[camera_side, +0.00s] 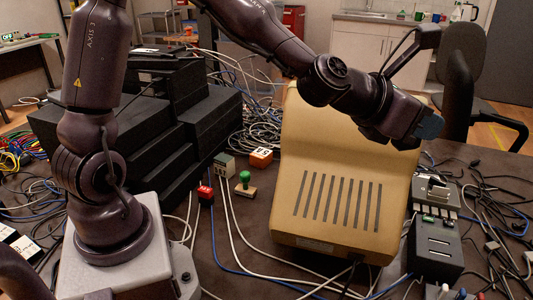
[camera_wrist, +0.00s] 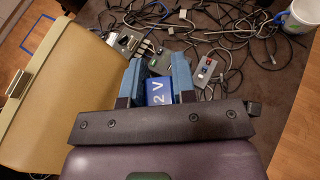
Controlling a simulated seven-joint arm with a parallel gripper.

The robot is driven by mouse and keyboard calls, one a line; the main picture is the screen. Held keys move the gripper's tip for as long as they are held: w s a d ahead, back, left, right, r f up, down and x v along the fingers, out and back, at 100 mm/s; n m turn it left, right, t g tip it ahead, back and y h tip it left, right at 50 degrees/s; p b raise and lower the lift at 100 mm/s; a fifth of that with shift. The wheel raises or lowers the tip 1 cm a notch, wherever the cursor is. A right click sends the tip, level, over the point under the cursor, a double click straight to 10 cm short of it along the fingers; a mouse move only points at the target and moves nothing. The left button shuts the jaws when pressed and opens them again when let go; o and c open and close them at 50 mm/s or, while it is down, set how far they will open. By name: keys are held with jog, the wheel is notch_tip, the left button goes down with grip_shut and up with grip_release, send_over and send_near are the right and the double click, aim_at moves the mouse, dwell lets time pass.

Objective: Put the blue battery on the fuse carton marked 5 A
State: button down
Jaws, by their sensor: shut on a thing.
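My gripper (camera_wrist: 158,70) is shut on a blue block, the blue battery (camera_wrist: 161,92), seen in the wrist view between the two blue fingers. Its face shows "2 V", and the rest of the marking may be hidden. In the side view my gripper (camera_side: 428,128) is raised at the right, beside the upper part of the tan housing. There I cannot tell battery from fingers. Small boxes stand left of the housing: an orange box (camera_side: 261,157) with a white label, a grey-green box (camera_side: 224,166) and a red one (camera_side: 205,194). Their markings are too small to read, so I cannot tell which is 5 A.
The large slotted tan housing (camera_side: 335,205) stands between my gripper and the small boxes. A green-knobbed stamp (camera_side: 245,184) stands near them. Black stepped equipment (camera_side: 190,130) rises at the left. Cables and dark devices (camera_side: 436,245) crowd the right. A white bucket (camera_wrist: 303,15) shows in the wrist view.

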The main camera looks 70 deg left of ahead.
jog(key=a+n+y, duration=0.5)
jog(key=a+y, duration=0.1)
jog(key=a, duration=0.9)
jog(key=s+a+r+n+g+y, duration=0.1)
jog(key=s+a+n+g+y, duration=0.3)
jog(key=a, duration=0.5)
jog(key=s+a+r+n+g+y, duration=0.1)
jog(key=s+a+n+y, duration=0.15)
jog(key=s+a, duration=0.5)
jog(key=s+a+r+n+g+y, duration=0.1)
jog(key=s+a+n+g+y, duration=0.25)
jog(key=a, duration=0.65)
send_over(261, 149)
jog(key=d, duration=0.1)
jog(key=shift+n+h, duration=0.4)
jog(key=f, duration=2.7)
jog(key=shift+s+f, duration=0.2)
jog(key=shift+s, duration=0.2)
jog(key=shift+w+a+f, duration=0.25)
jog(key=shift+w+f, duration=0.05)
jog(key=shift+f, duration=0.15)
jog(key=shift+a+f+t, duration=0.1)
jog(key=shift+f+t, duration=0.15)
jog(key=shift+f, duration=1.35)
jog(key=shift+f, duration=0.1)
